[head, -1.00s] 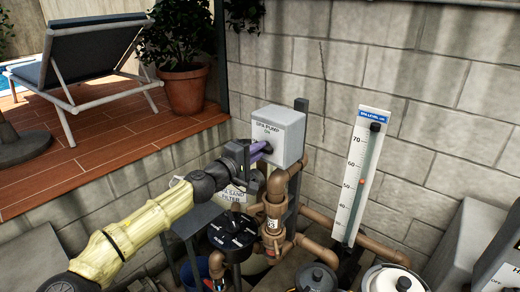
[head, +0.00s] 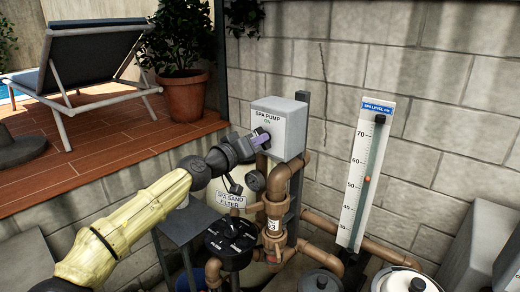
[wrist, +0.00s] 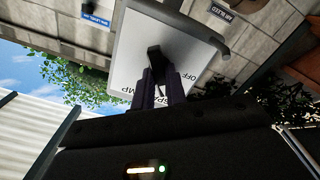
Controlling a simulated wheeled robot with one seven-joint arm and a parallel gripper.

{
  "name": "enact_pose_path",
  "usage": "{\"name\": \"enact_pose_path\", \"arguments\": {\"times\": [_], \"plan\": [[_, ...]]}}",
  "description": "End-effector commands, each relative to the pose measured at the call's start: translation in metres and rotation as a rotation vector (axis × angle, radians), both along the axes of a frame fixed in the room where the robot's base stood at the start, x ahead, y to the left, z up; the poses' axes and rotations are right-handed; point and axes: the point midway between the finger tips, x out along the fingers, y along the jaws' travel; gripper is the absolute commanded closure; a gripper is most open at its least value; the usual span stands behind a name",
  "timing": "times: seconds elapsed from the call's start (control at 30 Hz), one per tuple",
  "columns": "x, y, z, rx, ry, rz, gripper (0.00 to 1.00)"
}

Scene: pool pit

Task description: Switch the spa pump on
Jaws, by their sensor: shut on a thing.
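The spa pump switch box (head: 291,127) is a grey box on a post, labelled "SPA PUMP" with "ON" beneath. My gripper (head: 261,139) is at its front face, with purple fingers. In the wrist view the box's white face (wrist: 130,62) carries a dark switch handle (wrist: 154,57), and "OFF" shows to its right. My gripper (wrist: 160,85) is shut on that handle. The fingers partly cover the lettering, and the handle's exact setting is hard to tell.
Brown pipes (head: 276,200) and a black filter valve (head: 231,240) stand below my arm. A level gauge (head: 362,175) is at the right. A plant pot (head: 184,92) and lounger (head: 90,58) are on the deck at upper left.

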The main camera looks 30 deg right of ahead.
Motion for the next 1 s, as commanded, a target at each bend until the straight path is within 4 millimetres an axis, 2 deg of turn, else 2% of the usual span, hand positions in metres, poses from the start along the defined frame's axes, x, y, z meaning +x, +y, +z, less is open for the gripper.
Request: {"name": "enact_pose_path", "arguments": {"times": [0.03, 0.5, 0.77, 0.8, 0.9, 1.0], "plan": [[0.0000, 0.0000, -0.0078, 0.022, -0.046, -0.002, 1.00], [-0.0004, -0.0001, -0.0070, 0.221, -0.589, -0.005, 1.00], [-0.0002, -0.0001, -0.0039, 0.236, -0.624, -0.005, 1.00], [-0.0003, 0.0000, -0.0038, 0.235, -0.623, -0.005, 0.78], [-0.0003, -0.0001, -0.0030, 0.233, -0.623, -0.004, 0.60], [-0.0002, -0.0001, -0.0023, 0.232, -0.623, -0.004, 0.60]]}}
